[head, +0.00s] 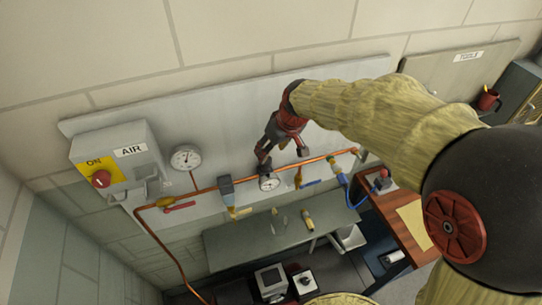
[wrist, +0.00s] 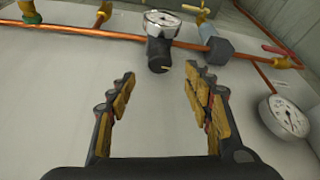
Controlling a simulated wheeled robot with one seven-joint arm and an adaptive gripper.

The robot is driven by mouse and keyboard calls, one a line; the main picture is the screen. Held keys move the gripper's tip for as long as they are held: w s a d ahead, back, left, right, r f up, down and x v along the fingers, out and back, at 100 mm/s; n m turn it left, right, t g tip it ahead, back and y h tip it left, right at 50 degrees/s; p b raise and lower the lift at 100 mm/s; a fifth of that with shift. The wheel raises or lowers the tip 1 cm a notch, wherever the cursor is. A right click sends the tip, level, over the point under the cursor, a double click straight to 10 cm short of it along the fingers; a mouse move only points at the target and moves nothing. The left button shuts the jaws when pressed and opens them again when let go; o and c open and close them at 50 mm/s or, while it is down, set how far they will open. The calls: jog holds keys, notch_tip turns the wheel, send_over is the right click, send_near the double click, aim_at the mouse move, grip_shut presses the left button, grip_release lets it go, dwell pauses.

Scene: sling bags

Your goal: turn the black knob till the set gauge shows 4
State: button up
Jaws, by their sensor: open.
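The black knob (wrist: 159,55) sits on the copper pipe in the wrist view, with a pale mark on its face. A small round white gauge (wrist: 162,20) adjoins it; the gauge also shows just below the pipe in the head view (head: 268,184). Its reading is too small to make out. My gripper (wrist: 160,77) is open and empty, with its padded fingers spread to either side of the knob's line and the knob just beyond the tips. No contact shows. In the head view my gripper (head: 282,152) is at the pipe, and the knob is hard to tell from the fingers.
A larger gauge (head: 186,158) and the grey AIR box (head: 118,162) with a red switch are at the left. The copper pipe (head: 205,190) carries a red-handled valve (head: 180,206) and other fittings.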

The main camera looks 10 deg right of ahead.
aim_at(267, 160)
jog(key=shift+n, duration=0.5)
jog(key=p+x, duration=0.1)
jog(key=x, duration=0.6)
jog(key=shift+w+a+f, duration=0.1)
jog(key=shift+w+f, duration=0.1)
jog(key=shift+f, duration=0.15)
jog(key=shift+c, duration=0.5)
jog(key=c, duration=1.1)
